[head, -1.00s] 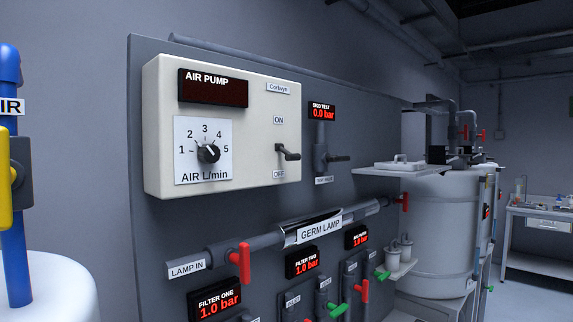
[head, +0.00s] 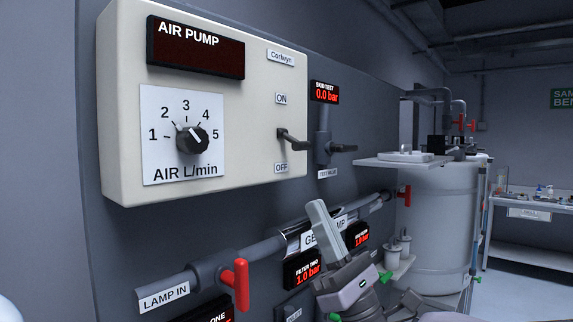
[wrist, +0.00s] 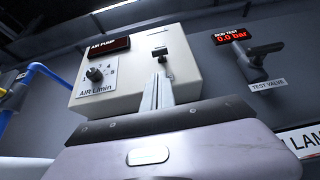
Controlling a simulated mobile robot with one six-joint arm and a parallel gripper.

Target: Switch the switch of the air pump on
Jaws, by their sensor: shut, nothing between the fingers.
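The air pump (head: 262,105) is a cream box on a dark panel, with a dark, blank display and a flow dial. Its black switch lever (head: 292,139) sits between the ON label above and the OFF label below, sticking out and sloping slightly down. My gripper (head: 317,204) is shut and empty, below and slightly right of the lever, apart from it in the head view. In the wrist view the shut fingers (wrist: 160,75) point up at the box, and the switch (wrist: 163,55) shows just beyond their tips. The exact gap in depth cannot be told.
The test valve (head: 343,148) sticks out right of the pump, under a 0.0 bar display. Below run the germ lamp pipe (head: 265,246) and a red-handled valve (head: 240,284). A white tank (head: 443,215) stands right. Space in front of the pump box looks clear.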

